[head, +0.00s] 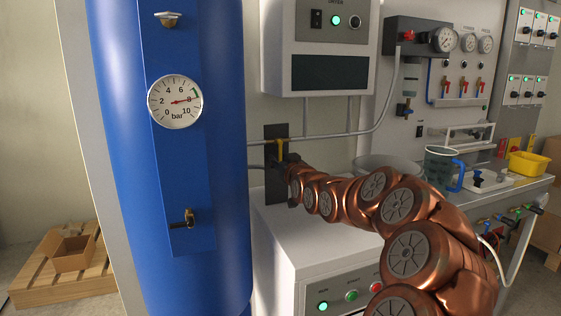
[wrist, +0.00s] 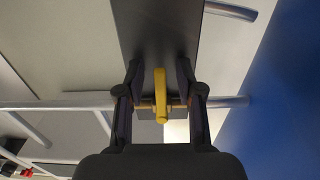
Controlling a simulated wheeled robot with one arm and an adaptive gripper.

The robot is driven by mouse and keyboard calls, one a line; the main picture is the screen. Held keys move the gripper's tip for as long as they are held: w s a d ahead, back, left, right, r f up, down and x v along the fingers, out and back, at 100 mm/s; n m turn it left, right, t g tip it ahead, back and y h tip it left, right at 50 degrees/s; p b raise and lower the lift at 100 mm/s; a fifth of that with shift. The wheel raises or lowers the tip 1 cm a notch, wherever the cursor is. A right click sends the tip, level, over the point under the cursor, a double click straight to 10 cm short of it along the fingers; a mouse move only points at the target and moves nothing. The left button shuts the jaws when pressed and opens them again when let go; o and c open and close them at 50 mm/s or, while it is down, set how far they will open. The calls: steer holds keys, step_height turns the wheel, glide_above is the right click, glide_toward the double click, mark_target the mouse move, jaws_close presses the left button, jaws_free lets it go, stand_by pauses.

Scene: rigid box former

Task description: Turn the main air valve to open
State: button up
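The main air valve has a yellow handle (head: 280,147) in front of a dark plate (head: 273,196) beside the blue tank. In the wrist view the yellow handle (wrist: 160,92) stands crosswise to the grey horizontal pipe (wrist: 60,104). My gripper (wrist: 160,72) is open around the handle, one finger on each side. There are visible gaps between the fingers and the handle, so it is not gripped. In the head view my gripper (head: 284,160) is at the valve, and the arm partly hides the valve body.
The blue tank (head: 118,150) with a round gauge (head: 175,102) stands close at left. A white cabinet (head: 315,245) with lit buttons is below the arm, and a grey control box (head: 322,50) hangs above. A bench with a jug (head: 440,168) is at right.

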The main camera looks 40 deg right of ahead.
jaws_close()
stand_by(0.7)
